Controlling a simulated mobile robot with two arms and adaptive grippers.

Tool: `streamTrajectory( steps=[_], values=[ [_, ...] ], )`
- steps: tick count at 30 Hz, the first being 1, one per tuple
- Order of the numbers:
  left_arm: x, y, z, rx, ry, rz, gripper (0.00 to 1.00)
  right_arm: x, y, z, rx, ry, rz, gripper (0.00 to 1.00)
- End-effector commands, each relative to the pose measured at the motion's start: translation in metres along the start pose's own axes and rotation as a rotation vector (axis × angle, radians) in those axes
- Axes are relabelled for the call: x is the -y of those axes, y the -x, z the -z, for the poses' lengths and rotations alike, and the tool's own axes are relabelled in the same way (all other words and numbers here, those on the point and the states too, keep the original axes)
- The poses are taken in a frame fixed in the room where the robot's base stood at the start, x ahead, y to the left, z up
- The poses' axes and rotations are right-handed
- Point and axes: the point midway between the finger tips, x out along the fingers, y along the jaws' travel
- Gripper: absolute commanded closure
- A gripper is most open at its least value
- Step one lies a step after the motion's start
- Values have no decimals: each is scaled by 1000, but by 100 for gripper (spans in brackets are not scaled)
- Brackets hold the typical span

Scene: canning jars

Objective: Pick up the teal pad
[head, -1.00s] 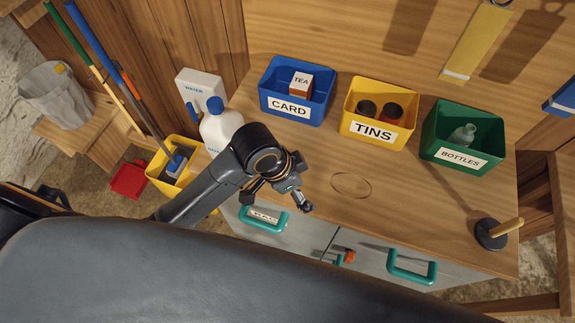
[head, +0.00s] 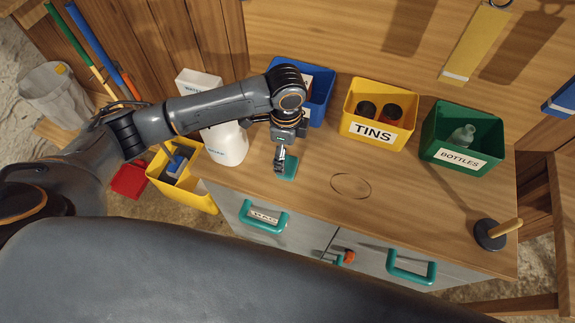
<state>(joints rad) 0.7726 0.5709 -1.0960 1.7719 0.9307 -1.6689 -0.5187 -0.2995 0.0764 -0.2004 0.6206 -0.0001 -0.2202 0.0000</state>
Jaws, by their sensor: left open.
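The teal pad (head: 290,168) lies flat on the wooden counter, in front of the blue bin. It is partly hidden behind my left gripper. My left gripper (head: 280,170) points down over the pad's left part, with its fingertips close to it. I cannot tell whether the fingertips touch the pad. The gripper is open and nothing shows between its fingers. My right gripper is not in the picture.
A blue bin (head: 322,92), partly hidden by my arm, a yellow TINS bin (head: 354,100) and a green BOTTLES bin (head: 434,138) stand along the back. A white bottle (head: 230,148) stands left of the gripper. A thin ring (head: 351,197) lies right; a plunger (head: 490,234) stands far right.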

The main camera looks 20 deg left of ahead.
Motion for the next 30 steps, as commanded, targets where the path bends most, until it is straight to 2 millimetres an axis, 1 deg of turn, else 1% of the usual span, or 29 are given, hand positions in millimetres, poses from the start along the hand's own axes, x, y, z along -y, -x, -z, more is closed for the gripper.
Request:
streamTrajectory(
  steps=[1, 3, 11, 16, 19, 22, 28, 29, 30],
  values=[
    [0, -8, 0, 1, 2, -3, 8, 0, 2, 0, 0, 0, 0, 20],
    [0, -18, 0, 1, 1, -2, 8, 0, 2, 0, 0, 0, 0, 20],
    [2, -37, 1, 0, 1, 0, 8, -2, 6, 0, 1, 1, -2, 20],
    [7, -61, 1, 0, 2, -1, 8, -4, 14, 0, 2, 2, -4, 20],
    [7, -74, 2, 0, 0, 0, 8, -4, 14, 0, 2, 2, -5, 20],
    [7, -81, 1, 0, -1, 2, 8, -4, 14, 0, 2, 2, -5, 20],
    [7, -82, 1, -1, -1, 3, 8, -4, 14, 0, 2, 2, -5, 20],
    [7, -82, 1, -1, -1, 3, 10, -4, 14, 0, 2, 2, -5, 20],
    [7, -82, 1, -1, -1, 3, 18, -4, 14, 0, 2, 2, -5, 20]
  ],
)
